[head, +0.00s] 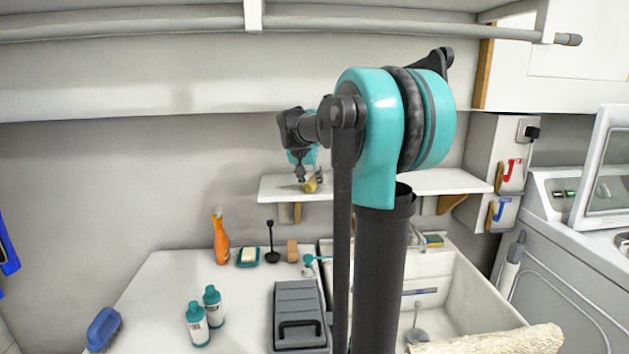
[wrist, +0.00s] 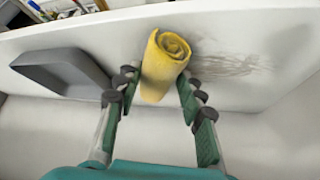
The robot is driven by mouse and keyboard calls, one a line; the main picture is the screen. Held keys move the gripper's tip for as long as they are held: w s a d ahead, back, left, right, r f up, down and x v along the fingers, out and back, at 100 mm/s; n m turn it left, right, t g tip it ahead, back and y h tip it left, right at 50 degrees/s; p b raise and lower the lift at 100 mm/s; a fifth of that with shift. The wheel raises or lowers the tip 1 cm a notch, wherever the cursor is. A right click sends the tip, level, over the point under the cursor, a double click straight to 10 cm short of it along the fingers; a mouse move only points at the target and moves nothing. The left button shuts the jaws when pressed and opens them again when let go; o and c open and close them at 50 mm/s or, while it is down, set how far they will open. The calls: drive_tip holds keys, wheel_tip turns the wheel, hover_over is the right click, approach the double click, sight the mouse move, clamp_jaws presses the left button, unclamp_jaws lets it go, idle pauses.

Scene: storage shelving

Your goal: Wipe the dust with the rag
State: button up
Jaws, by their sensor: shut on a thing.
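A yellow rolled rag (wrist: 163,62) is held between the two fingers of my gripper (wrist: 160,85) in the wrist view. In the head view my gripper (head: 309,177) is at the white wall shelf (head: 290,190), left of my upright arm link, with the rag (head: 311,186) at its tips. The rag is at or just over the shelf top; I cannot tell whether it touches. A dark smudge of dust (wrist: 232,66) lies on the white surface just right of the rag in the wrist view. The dust cannot be made out in the head view.
A grey tray-like thing (wrist: 62,72) stands left of the rag in the wrist view. My arm hides part of the shelf.

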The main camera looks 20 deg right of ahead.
sight(284, 186)
drive_tip(key=shift+w+a+f, duration=0.1)
drive_tip(key=shift+w+a, duration=0.05)
drive_tip(key=shift+a, duration=0.6)
drive_tip(key=shift+w+a+f, duration=0.1)
drive_tip(key=shift+a, duration=0.65)
drive_tip(key=shift+w+a+r, duration=0.1)
drive_tip(key=shift+w+a, duration=0.15)
drive_tip(key=shift+a, duration=0.9)
drive_tip(key=shift+w+a+r, duration=0.1)
drive_tip(key=shift+w+a, duration=0.15)
drive_tip(key=shift+a, duration=0.9)
drive_tip(key=shift+w+a+r, duration=0.1)
drive_tip(key=shift+w+a, duration=0.15)
drive_tip(key=shift+a, duration=0.9)
drive_tip(key=shift+c, duration=0.2)
drive_tip(key=shift+w+a+f, duration=0.1)
drive_tip(key=shift+w+a, duration=0.1)
drive_tip(key=shift+a, duration=0.65)
drive_tip(key=shift+w+a+f, duration=0.1)
drive_tip(key=shift+w+a, duration=0.05)
drive_tip(key=shift+a, duration=0.7)
drive_tip(key=shift+w+d+r, duration=0.1)
drive_tip(key=shift+w, duration=0.75)
drive_tip(key=shift+s+d, duration=0.2)
drive_tip(key=shift+d, duration=0.75)
drive_tip(key=shift+s+d, duration=0.2)
drive_tip(key=shift+d, duration=0.75)
